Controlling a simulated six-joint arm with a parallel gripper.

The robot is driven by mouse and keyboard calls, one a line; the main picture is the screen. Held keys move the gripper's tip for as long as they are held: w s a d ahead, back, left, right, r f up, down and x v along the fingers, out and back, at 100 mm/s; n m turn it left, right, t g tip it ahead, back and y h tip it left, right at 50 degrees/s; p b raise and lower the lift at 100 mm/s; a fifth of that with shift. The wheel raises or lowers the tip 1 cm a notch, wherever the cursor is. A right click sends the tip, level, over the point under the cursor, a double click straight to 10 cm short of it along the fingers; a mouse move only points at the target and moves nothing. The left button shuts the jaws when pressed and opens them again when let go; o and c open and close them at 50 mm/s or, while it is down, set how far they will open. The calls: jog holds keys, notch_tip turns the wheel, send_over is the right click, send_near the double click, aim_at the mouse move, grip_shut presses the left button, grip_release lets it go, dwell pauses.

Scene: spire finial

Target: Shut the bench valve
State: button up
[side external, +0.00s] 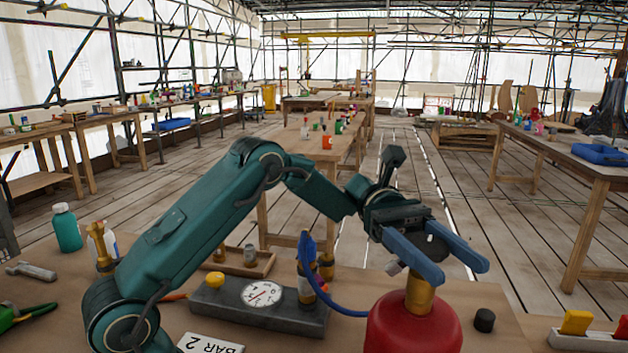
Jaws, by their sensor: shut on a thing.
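A red cylinder (414,325) stands at the front right of the bench, with a brass neck (419,294) on top. My gripper (458,273) is above this neck, its two blue fingers shut on a dark knob (432,243) that sits between them. The fingers partly hide the knob and the top of the neck. I cannot read the gauge's needle surely.
A blue hose (335,306) runs from the block's fittings towards the cylinder. A small black cylinder (484,320) stands right of the red one. A white card (210,344), a wooden tray (238,263), a hammer (31,271) and a teal bottle (66,229) are also on the bench.

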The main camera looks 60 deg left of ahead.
aim_at(417, 236)
jog(key=o, duration=1.4)
jog(key=shift+c, duration=0.2)
jog(key=shift+a, duration=0.15)
jog(key=shift+w+a, duration=0.15)
jog(key=shift+a, duration=0.15)
jog(key=v, duration=0.2)
jog(key=shift+w+a, duration=0.1)
jog(key=shift+a, duration=0.2)
jog(key=r, duration=0.7)
jog(key=shift+d, duration=0.2)
